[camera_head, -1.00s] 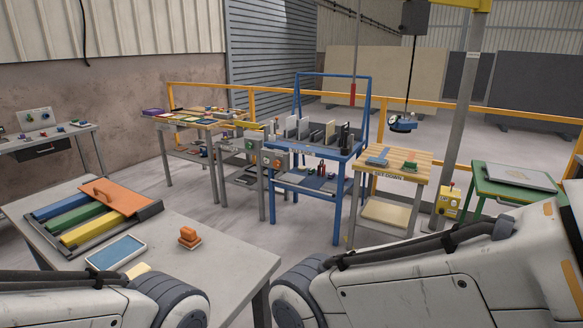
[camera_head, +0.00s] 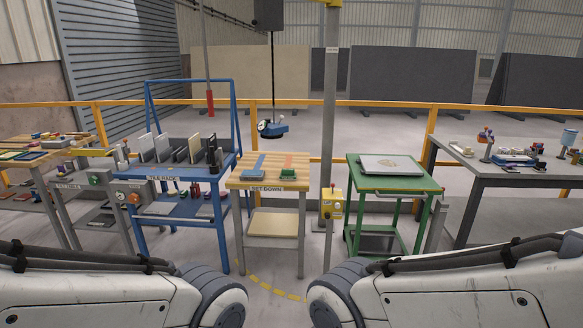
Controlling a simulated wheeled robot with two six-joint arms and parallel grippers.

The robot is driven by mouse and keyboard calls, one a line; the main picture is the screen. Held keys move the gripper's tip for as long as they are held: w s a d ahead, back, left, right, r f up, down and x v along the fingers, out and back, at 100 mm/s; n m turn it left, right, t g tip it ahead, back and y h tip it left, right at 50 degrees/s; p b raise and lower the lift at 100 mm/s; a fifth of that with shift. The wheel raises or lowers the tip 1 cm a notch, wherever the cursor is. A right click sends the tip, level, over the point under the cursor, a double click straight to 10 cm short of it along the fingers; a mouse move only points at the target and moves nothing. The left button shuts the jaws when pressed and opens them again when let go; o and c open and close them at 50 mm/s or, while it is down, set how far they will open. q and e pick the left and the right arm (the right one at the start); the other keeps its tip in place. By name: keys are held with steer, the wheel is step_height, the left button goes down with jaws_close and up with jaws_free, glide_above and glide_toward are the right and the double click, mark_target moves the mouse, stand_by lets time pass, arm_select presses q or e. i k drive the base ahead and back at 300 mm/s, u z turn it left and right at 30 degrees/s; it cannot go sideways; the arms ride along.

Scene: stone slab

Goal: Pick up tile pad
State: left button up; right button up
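I cannot tell for sure which thing is the tile pad. A small green block on an orange-brown base (camera_head: 296,172) sits on the wooden set-down table (camera_head: 268,184). A blue strip and a reddish strip lie beside it. A blue and dark pad-like device (camera_head: 272,130) hangs from a cable behind the set-down table. Parts of my two arms show at the bottom left and bottom right. Neither gripper is in view.
The blue tile rack (camera_head: 184,176) with upright slabs stands left of the set-down table. A green table (camera_head: 394,185) with a grey plate stands to the right, past a post with a yellow control box (camera_head: 332,205). A grey bench (camera_head: 500,175) is at far right. A yellow rail runs behind.

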mark_target(286, 174)
steer(key=z, duration=0.15)
steer(key=i, duration=1.4)
steer(key=u, duration=0.3)
steer(key=i, duration=2.3)
steer(key=u, duration=0.15)
